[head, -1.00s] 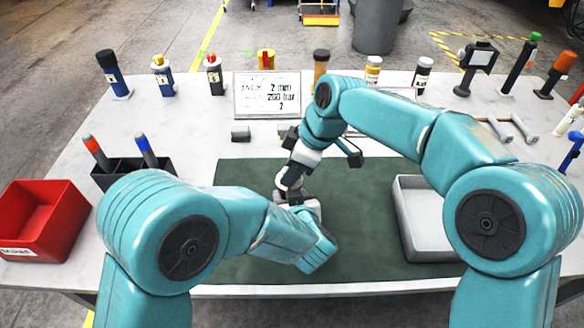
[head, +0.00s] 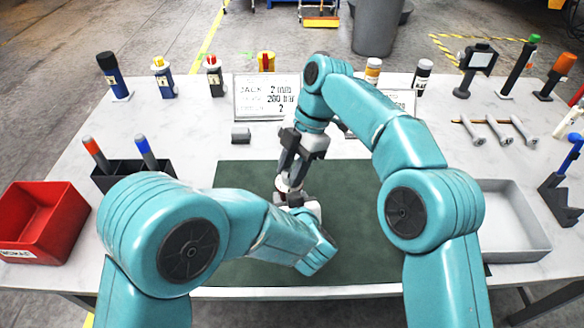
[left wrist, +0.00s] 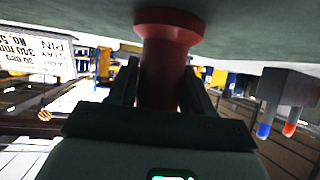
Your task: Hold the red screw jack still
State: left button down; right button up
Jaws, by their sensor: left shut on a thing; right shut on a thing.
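The red screw jack (left wrist: 165,80) stands on the green mat; the left wrist view, which is upside down, shows its flared red foot against the mat. My left gripper (left wrist: 158,92) is shut around its body, a dark finger on each side. In the head view only a small part of the jack (head: 281,186) shows. There my right gripper (head: 286,172) points down from above, its fingertips shut at the jack's upper end. What exactly lies between the right fingertips is too small to tell from the jack. My left forearm and wrist hide the jack's lower part there.
The green mat (head: 360,230) is clear to the right. A grey tray (head: 512,222) stands right of it, a red bin (head: 38,220) far left, and a dark pen holder (head: 118,180) at left. Several bottles and a sign (head: 265,98) line the back.

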jog(key=shift+s+a+n, duration=0.1)
jog(key=shift+a+n, duration=0.05)
jog(key=shift+n, duration=0.45)
jog(key=shift+g, duration=0.3)
jog(key=o, duration=1)
jog(key=shift+o, duration=0.2)
pick_arm(q)
jog(key=shift+c, duration=1.9)
grip_release()
jog(key=shift+r, duration=0.15)
